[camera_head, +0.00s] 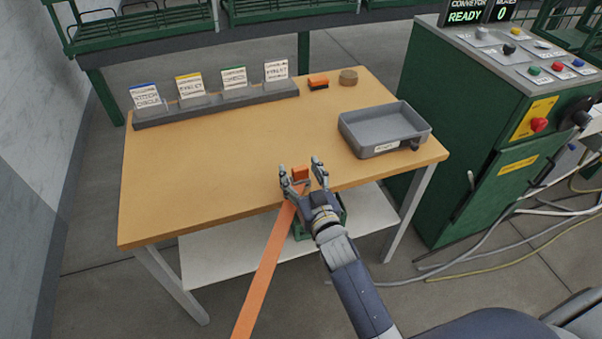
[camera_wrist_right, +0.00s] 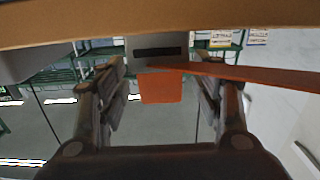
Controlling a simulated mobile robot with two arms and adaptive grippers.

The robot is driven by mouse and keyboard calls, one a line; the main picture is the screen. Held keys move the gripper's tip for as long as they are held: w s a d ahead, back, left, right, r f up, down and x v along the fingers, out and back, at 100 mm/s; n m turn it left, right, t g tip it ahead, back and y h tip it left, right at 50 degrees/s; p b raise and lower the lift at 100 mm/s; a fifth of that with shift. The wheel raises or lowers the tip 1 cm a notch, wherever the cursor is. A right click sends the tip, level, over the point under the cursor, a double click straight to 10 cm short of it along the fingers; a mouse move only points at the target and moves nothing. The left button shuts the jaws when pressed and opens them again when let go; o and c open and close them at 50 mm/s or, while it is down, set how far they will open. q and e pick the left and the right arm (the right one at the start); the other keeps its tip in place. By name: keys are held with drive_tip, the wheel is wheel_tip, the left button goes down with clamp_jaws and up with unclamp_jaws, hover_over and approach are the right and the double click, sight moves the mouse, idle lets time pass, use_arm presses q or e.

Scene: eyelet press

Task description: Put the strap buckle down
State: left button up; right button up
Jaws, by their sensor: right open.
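My right gripper (camera_head: 303,178) is at the front edge of the wooden table (camera_head: 220,170), with its fingers apart. In the right wrist view my right gripper (camera_wrist_right: 163,98) has one finger on each side of an orange piece (camera_wrist_right: 160,87), with gaps on both sides. A long orange strap (camera_head: 266,275) runs from there down past the table's front. In the wrist view the strap (camera_wrist_right: 265,75) leads off to the right. A grey piece with a dark slot (camera_wrist_right: 160,63) shows just above the orange piece; I cannot tell whether it is the buckle. My left gripper is out of view.
A grey tray (camera_head: 385,147) stands on the table's right side. A grey rack (camera_head: 215,101) with several cards, an orange block (camera_head: 318,82) and a brown round piece (camera_head: 348,77) are at the back. A green machine (camera_head: 450,130) stands to the right. The table's middle and left are clear.

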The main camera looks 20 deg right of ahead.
drive_tip(key=shift+r, duration=0.15)
drive_tip(key=shift+s, duration=0.15)
drive_tip(key=s+p, duration=0.4)
drive_tip(key=s, duration=0.7)
drive_tip(key=shift+s+d, duration=0.2)
drive_tip(key=shift+s, duration=0.1)
